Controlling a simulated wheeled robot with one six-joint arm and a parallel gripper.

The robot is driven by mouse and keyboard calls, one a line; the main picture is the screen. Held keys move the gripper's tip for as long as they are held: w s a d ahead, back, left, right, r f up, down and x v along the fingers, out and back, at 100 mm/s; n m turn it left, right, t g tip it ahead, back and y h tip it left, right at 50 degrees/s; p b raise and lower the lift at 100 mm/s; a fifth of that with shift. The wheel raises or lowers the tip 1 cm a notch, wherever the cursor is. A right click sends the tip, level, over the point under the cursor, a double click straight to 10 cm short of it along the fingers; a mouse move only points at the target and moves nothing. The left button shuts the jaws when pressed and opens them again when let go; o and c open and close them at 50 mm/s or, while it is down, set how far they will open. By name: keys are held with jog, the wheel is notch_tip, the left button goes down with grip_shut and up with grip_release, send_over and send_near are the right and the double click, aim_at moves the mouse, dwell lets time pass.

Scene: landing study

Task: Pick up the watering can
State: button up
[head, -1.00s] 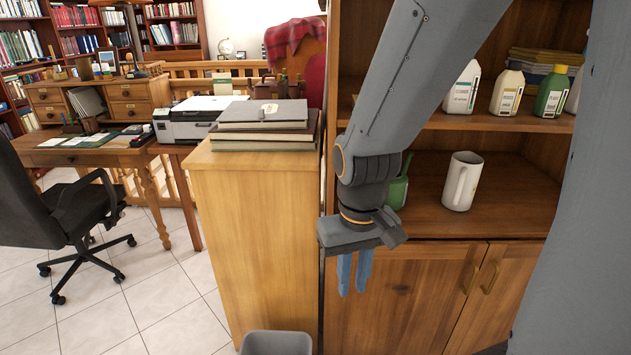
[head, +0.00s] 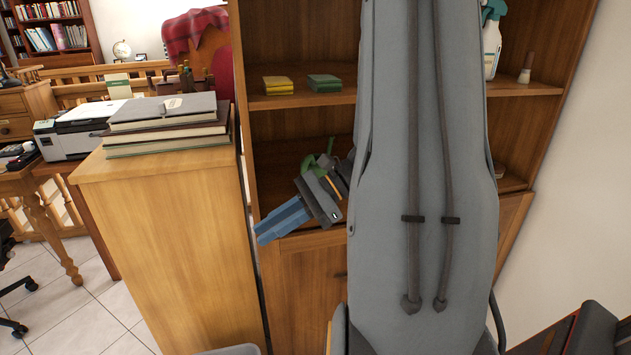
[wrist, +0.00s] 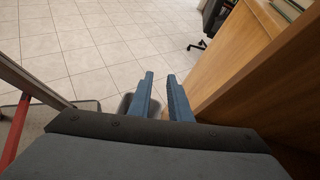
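The watering can (head: 311,164) is green and stands on the cabinet's lower shelf in the head view. Only part of it shows, since my gripper and arm cover the rest. My gripper (head: 265,231) is in front of that shelf, with its blue fingers pointing left and down, away from the can. In the wrist view my gripper (wrist: 160,75) has its two fingers apart with nothing between them, over the tiled floor. The can does not show in the wrist view.
The wooden cabinet (head: 300,285) holds sponges (head: 278,85) and a spray bottle (head: 491,45) on its upper shelf. A lower wooden cabinet (head: 165,235) with stacked books (head: 165,128) stands left of it. My arm hides the shelves' middle. Tiled floor (wrist: 75,50) is open beside the fingers.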

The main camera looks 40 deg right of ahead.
jog(key=w+d+r+m+t+h+b, duration=0.1)
jog(key=d+m+t, duration=0.45)
jog(key=d, duration=0.45)
jog(key=w+d+r+m+t+h+b, duration=0.15)
jog(key=d+m+t, duration=0.35)
jog(key=d, duration=0.5)
jog(key=d+p+x, duration=0.1)
jog(key=p+x, duration=0.1)
jog(key=x, duration=0.9)
jog(key=shift+w+a+r+n+t, duration=0.2)
jog(key=shift+w+r+n+t, duration=0.15)
jog(key=shift+w+n, duration=0.15)
jog(key=shift+c, duration=0.3)
grip_shut()
